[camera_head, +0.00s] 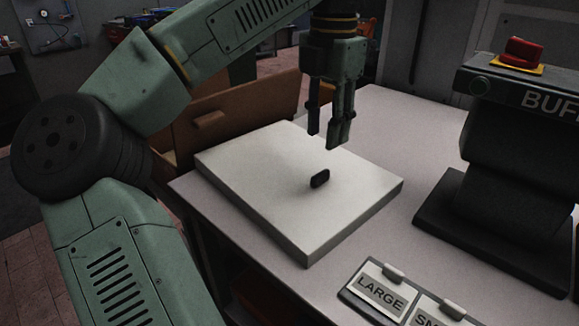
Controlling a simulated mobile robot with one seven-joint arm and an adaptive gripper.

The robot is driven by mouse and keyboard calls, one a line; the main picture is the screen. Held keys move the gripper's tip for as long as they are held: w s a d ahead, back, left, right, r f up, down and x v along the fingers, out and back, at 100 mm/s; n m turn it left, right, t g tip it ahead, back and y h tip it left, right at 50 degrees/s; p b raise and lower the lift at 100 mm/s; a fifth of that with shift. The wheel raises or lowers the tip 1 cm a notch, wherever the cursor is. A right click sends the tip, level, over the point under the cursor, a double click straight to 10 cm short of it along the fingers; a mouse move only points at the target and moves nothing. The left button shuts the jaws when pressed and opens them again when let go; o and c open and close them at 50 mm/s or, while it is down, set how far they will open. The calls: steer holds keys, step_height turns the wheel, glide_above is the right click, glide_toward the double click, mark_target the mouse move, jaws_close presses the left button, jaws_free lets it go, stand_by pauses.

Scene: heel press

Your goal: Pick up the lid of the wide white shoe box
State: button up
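The wide white shoe box (310,248) lies on the table with its flat white lid (260,170) on top. A small black knob (320,178) stands up near the middle of the lid. My gripper (326,140) points down above the far part of the lid, behind the knob in the picture. Its dark fingers look apart from the knob and hold nothing that I can see. How far the fingers are spread is hard to tell from this angle. The inside of the box is hidden by the lid.
A dark machine (515,170) lettered "BUF" with a red button (523,50) stands at the right. A tray with cards (380,291) marked "LARGE" and "SM" sits at the front edge. A brown drawer front (225,118) is behind the box. The table (400,125) is clear behind the lid.

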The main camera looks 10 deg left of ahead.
glide_above(321, 173)
step_height(321, 173, down, 4)
steer(key=shift+s+d+f, duration=0.1)
step_height(321, 173, down, 5)
steer(key=shift+p, duration=0.95)
steer(key=shift+c, duration=0.2)
jaws_close()
